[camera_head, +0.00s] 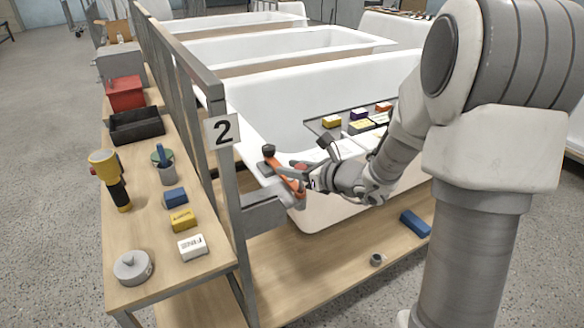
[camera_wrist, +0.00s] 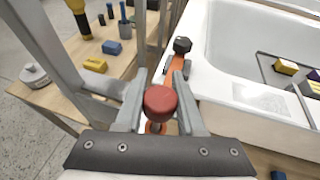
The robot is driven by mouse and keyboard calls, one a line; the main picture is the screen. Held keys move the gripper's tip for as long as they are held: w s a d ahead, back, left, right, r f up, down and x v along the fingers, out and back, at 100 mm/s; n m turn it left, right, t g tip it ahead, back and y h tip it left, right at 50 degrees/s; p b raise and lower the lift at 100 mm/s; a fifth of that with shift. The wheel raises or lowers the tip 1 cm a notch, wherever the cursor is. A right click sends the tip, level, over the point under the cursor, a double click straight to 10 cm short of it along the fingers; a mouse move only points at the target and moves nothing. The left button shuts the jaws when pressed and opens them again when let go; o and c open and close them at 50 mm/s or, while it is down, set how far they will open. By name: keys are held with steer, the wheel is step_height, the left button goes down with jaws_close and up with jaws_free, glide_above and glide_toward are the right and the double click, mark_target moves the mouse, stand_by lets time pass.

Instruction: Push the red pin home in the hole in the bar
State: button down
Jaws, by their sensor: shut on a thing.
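The red pin (camera_wrist: 160,101) shows its round red head in the middle of the wrist view, between the two grey fingers of my gripper (camera_wrist: 158,92). My gripper is shut on the pin. In the head view my gripper (camera_head: 296,176) is at the orange bar (camera_head: 273,163), by the tub's near corner. The bar (camera_wrist: 170,73) also shows behind and below the pin in the wrist view, with a dark knob (camera_wrist: 182,45) at its far end. The hole is hidden by the pin's head and fingers, so I cannot tell how deep the pin sits.
A grey post with a "2" sign (camera_head: 222,131) stands close left of my gripper. The white tub (camera_head: 250,100) lies behind. A wooden side bench (camera_head: 150,230) holds a flashlight, blocks and a lidded tin. A dark tray (camera_head: 313,126) with blocks lies across the tub.

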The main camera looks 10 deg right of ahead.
mark_target(293, 186)
steer(key=shift+f+b, duration=1.7)
steer(key=shift+f, duration=0.2)
steer(key=shift+c, duration=2.2)
jaws_free()
steer(key=shift+d, duration=0.1)
steer(key=shift+s, duration=0.1)
steer(key=p+v, duration=0.4)
steer(key=v, duration=1.3)
steer(key=shift+r, duration=0.15)
